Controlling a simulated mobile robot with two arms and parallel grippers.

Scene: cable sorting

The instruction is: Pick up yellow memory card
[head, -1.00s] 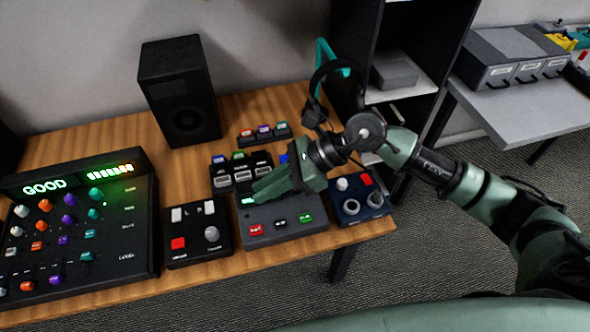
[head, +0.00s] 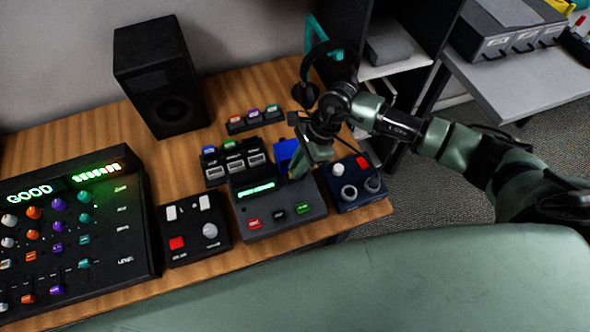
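I cannot make out a yellow memory card anywhere on the table. Small coloured pieces, red, purple and teal, sit in a black rack (head: 256,122). A second black holder (head: 236,165) in front of it carries blue and green pieces and one more that is dark. My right gripper (head: 297,175) points down by the right rear corner of a dark grey device (head: 285,217) with a lit green display. It partly covers a blue object (head: 286,150). Its fingers overlap in this view, so their gap and anything between them are hidden. My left gripper is out of view.
A dark blue box with knobs (head: 352,187) stands close right of the gripper. A black switch box (head: 192,228) and a large mixer (head: 70,240) are to the left. A speaker (head: 160,75) and headphones (head: 330,68) stand behind. Bare wood (head: 100,135) shows at left rear.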

